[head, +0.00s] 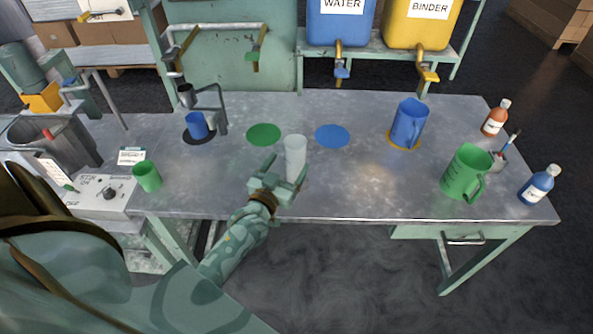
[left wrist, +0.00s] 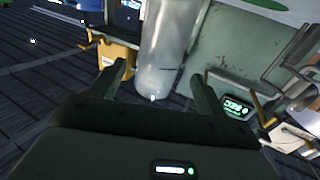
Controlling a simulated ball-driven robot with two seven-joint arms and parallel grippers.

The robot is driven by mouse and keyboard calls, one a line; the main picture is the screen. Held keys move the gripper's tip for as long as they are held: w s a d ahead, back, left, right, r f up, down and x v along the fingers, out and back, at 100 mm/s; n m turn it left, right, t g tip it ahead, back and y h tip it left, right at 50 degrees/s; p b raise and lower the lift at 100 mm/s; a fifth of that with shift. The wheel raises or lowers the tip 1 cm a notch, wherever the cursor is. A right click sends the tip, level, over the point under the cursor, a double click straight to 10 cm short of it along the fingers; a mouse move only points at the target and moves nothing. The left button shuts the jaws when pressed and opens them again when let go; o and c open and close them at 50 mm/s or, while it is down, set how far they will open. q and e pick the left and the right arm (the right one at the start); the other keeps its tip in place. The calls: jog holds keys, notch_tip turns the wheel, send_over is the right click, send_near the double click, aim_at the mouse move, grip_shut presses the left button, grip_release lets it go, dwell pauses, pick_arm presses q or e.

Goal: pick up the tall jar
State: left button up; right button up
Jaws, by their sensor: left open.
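The tall jar (head: 295,158) is a frosted, pale cylinder standing upright near the middle of the table's front part. My left gripper (head: 286,177) is open at the near side of the jar, with a finger to either side of its lower part. In the left wrist view the jar (left wrist: 170,50) shows ahead, between the two open fingers of the left gripper (left wrist: 162,85). I cannot tell whether a finger touches it. The jar's base is partly hidden by the gripper in the head view. My right gripper is not in view.
On the metal table (head: 350,190) are a green disc (head: 264,134), a blue disc (head: 332,136), a blue pitcher (head: 408,124), a green pitcher (head: 465,172), a blue cup (head: 196,125) and a green cup (head: 147,177). Bottles stand at right. The table between jar and pitchers is clear.

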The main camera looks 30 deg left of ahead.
aim_at(299, 146)
pick_arm(q)
jog(key=w, duration=0.2)
jog(key=w+b, duration=0.1)
jog(key=w, duration=0.1)
jog(key=w+a, duration=0.1)
jog(key=w, duration=0.2)
jog(key=shift+w, duration=0.1)
jog(key=shift+r, duration=0.15)
jog(key=shift+c, duration=0.7)
jog(key=c, duration=1.3)
jog(key=shift+o, duration=0.2)
jog(key=shift+r, duration=0.1)
